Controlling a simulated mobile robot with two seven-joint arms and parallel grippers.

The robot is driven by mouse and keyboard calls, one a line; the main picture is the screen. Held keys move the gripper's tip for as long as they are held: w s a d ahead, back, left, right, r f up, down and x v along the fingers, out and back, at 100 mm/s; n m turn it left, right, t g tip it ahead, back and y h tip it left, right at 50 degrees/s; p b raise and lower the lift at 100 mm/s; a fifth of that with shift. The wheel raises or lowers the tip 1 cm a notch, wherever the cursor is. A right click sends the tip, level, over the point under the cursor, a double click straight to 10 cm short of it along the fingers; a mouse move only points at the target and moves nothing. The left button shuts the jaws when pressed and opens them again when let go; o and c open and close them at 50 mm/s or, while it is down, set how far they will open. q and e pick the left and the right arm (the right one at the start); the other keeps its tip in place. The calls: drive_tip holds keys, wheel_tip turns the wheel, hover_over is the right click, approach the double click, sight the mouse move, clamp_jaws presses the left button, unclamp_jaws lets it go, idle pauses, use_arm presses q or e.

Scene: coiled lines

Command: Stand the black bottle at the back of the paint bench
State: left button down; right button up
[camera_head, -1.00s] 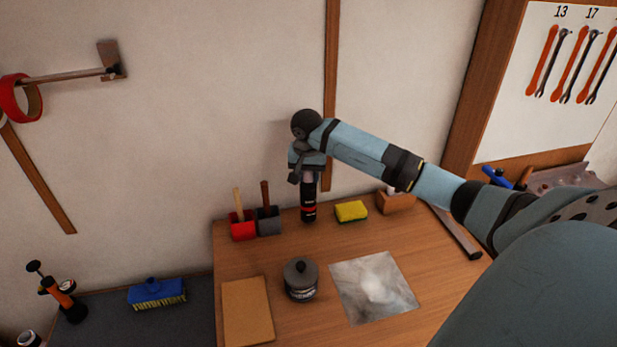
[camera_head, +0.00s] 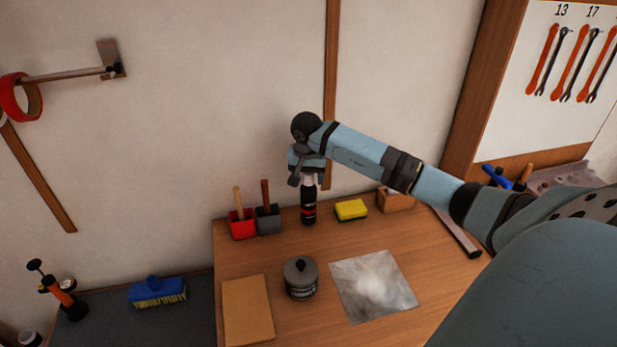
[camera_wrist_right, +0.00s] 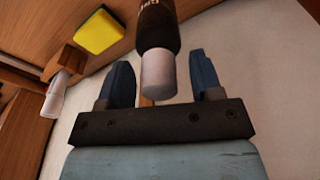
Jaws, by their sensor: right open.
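The black bottle (camera_head: 308,207) with a red band and a pale cap stands upright at the back of the wooden paint bench (camera_head: 240,264), between the grey holder and the yellow sponge. In the right wrist view the bottle's pale cap (camera_wrist_right: 158,75) shows between the two spread fingers, with gaps on both sides. My right gripper (camera_head: 307,168) is open just above the bottle, around or over its cap. In the right wrist view the gripper (camera_wrist_right: 163,82) is also open and holds nothing. My left gripper is not in view.
A red holder (camera_head: 242,224) and a grey holder (camera_head: 268,220) stand left of the bottle; a yellow sponge (camera_head: 351,210) lies right. A grey pot (camera_head: 300,279), brown board (camera_head: 247,311) and pale sheet (camera_head: 373,286) lie in front. The wall is close behind.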

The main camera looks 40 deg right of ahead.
wheel_tip(320, 180, up, 12)
drive_tip(key=s+a+b, duration=0.1)
drive_tip(key=shift+a+f+b, duration=0.15)
drive_tip(key=shift+f+b, duration=0.1)
drive_tip(key=shift+b, duration=0.05)
idle(0.3)
